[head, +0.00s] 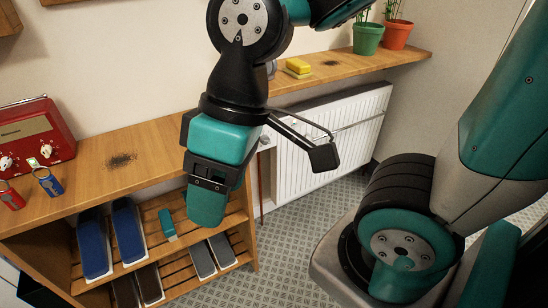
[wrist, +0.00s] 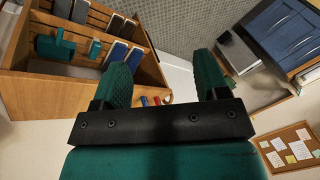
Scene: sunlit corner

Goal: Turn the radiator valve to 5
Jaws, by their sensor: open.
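The white radiator (head: 335,140) stands against the wall right of the wooden shelf unit. A small pale part (head: 265,142) shows at its left end, partly behind my arm; it may be the valve, but no numbers can be read. My gripper (head: 207,215) hangs in front of the shelf unit, left of the radiator, pointing down. In the wrist view my gripper (wrist: 160,68) has its two green fingers well apart with nothing held between them. The valve cannot be made out for certain there.
The wooden shelf unit (head: 95,165) carries a red radio (head: 35,138) on top and shoes on its slats. A yellow sponge (head: 298,66) and potted plants (head: 368,38) stand on the ledge above the radiator. Tiled floor (head: 310,215) in front of the radiator is clear.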

